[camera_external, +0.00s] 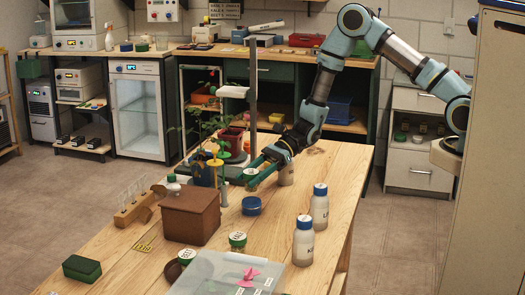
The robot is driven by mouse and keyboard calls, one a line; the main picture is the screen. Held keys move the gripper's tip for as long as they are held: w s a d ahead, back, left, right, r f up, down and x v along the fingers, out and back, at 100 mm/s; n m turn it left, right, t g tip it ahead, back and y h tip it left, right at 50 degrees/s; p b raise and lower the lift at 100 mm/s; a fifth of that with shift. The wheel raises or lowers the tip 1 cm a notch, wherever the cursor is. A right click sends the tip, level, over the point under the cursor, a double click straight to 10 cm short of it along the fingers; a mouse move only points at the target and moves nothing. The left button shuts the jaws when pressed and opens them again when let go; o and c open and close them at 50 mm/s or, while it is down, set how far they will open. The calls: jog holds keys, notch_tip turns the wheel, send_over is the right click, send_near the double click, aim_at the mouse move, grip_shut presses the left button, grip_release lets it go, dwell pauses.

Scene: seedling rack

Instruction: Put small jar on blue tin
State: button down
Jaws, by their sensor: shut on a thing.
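My gripper (259,172) is over the wooden table, left of the arm's wrist, with its green fingers pointing down and to the left. It is shut on a small jar (250,171) with a pale, labelled lid; the fingers hide much of the jar. The blue tin (251,206) is a low round tin standing on the table, below the gripper in the picture. Nothing is seen on top of the tin. The held jar appears apart from the tin; its exact height above the table cannot be told.
A brown wooden box (190,216) stands left of the tin. White bottles (319,208) stand to the right, and a green-lidded jar (237,240) and a clear bin (225,275) in front. A potted plant and lamp stand stand behind.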

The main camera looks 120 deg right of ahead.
jog(key=shift+f+p, duration=0.35)
jog(key=shift+f, duration=1.15)
jog(key=shift+f, duration=0.15)
jog(key=shift+c, duration=1.1)
grip_release()
jog(key=shift+r, duration=0.25)
jog(key=b+v, duration=0.3)
jog(key=v, duration=0.9)
